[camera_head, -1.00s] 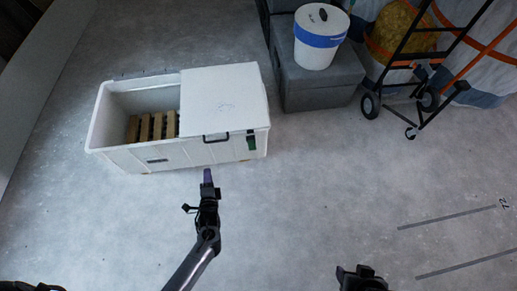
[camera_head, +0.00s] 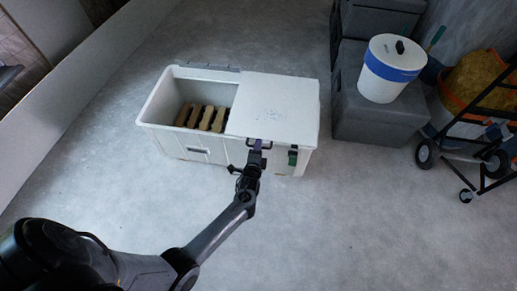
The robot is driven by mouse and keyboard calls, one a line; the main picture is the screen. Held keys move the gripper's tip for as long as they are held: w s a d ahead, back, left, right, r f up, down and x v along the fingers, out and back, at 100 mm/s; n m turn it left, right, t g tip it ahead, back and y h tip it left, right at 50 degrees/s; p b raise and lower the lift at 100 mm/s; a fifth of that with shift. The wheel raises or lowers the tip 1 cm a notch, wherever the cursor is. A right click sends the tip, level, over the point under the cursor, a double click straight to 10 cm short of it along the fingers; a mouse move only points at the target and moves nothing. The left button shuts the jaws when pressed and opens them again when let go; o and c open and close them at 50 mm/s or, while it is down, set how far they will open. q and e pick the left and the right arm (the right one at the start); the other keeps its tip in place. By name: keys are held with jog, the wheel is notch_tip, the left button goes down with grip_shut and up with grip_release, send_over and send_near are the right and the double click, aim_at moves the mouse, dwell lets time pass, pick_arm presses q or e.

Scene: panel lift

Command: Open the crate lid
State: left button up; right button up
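A white crate (camera_head: 160,117) stands on the floor left of centre. Its left half is open and shows brown slatted pieces (camera_head: 201,117) inside. A flat white lid panel (camera_head: 277,105) covers the right half and looks level. A dark handle (camera_head: 282,147) is on the front near the lid's edge, with a dark green latch (camera_head: 293,157) to its right. My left gripper (camera_head: 257,147), with purple fingertips, is at the left end of the handle and partly hides it. I cannot tell whether it is shut on it. My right gripper is out of view.
Grey boxes (camera_head: 377,118) stand right of the crate, with a white and blue bucket (camera_head: 388,75) on top. A black hand truck (camera_head: 483,150) is at the far right. A low white wall (camera_head: 85,85) runs along the left. The floor in front is clear.

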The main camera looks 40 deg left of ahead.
pick_arm(q)
jog(key=shift+w+a+f, duration=0.2)
jog(key=shift+w, duration=0.15)
jog(key=shift+d, duration=0.1)
jog(key=shift+d, duration=0.1)
grip_shut()
